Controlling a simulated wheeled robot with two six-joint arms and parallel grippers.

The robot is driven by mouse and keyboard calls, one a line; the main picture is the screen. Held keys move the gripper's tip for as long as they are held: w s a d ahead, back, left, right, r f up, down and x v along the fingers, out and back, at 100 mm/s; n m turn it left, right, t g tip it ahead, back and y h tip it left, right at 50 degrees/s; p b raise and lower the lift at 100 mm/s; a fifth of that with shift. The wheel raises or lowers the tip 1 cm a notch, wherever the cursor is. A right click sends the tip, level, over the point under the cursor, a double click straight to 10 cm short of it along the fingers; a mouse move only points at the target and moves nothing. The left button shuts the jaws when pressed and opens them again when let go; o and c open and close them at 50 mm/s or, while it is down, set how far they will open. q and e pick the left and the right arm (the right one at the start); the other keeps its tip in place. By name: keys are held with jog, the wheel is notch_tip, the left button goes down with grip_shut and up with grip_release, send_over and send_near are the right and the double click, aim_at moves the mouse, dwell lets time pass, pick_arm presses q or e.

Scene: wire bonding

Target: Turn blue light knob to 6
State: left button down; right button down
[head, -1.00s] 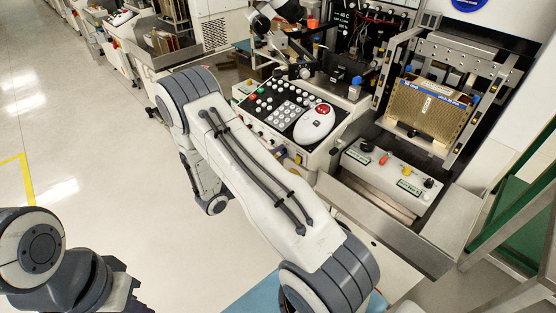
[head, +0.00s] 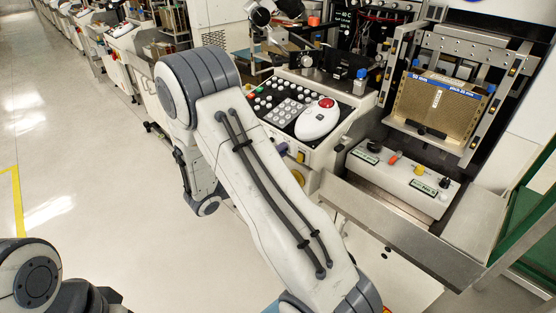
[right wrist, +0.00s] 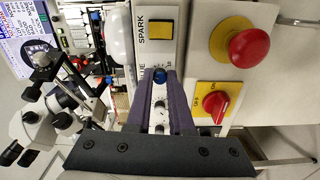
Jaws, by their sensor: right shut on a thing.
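The blue light knob (right wrist: 160,76) is a small round blue knob on the light front panel, in the right wrist view. My right gripper (right wrist: 160,80) has its two dark purple fingers shut on it, one on each side. The knob's scale marks are too small to read, so its setting cannot be told. In the head view my right forearm covers most of the gripper. A bit of purple finger (head: 282,148) shows at the console's front face, and the knob is hidden there. My left gripper is not in view.
Beside the knob are the yellow SPARK button (right wrist: 161,30), a red emergency stop (right wrist: 247,47) and a red rotary switch (right wrist: 213,103). A white mouse-like controller (head: 317,119) lies on the console. A grey control box (head: 400,178) stands to the right.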

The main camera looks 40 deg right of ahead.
jog(key=shift+f+m, duration=0.1)
jog(key=shift+m, duration=0.2)
jog(key=c, duration=0.8)
grip_release()
jog(key=shift+a, duration=0.15)
jog(key=a, duration=1)
jog(key=shift+s+b, duration=0.35)
jog(key=shift+s, duration=0.05)
jog(key=shift+a, duration=0.1)
